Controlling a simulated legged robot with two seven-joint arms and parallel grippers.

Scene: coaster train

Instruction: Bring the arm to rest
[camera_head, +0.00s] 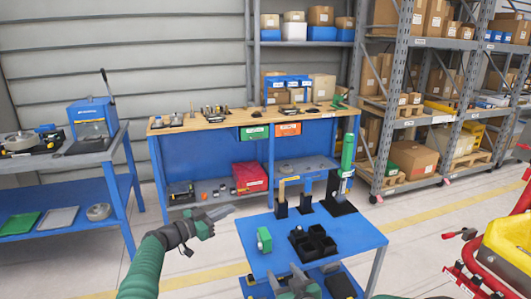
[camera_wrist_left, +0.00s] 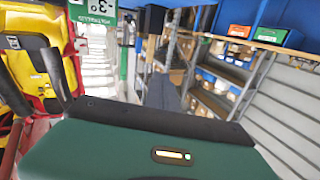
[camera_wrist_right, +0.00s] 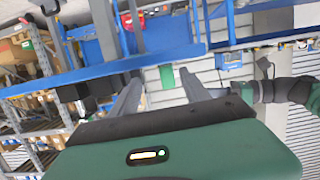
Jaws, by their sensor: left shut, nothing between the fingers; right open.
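My left gripper (camera_head: 230,210) is shut and empty, held out over the floor to the left of the small blue table (camera_head: 258,256). Its closed grey fingers show in the left wrist view (camera_wrist_left: 163,92). My right gripper (camera_head: 284,272) is at the front edge of that table, low in the head view, with its fingers apart. In the right wrist view the two fingers (camera_wrist_right: 160,92) are spread with nothing held between them. Most of the right arm is hidden below the head view.
The small table carries a green block (camera_head: 264,239), a black compartment tray (camera_head: 312,244), black stands (camera_head: 281,208) and a tall green cylinder (camera_head: 348,153). A long workbench (camera_head: 215,165) stands behind. A red and yellow cart (camera_head: 508,248) is at right.

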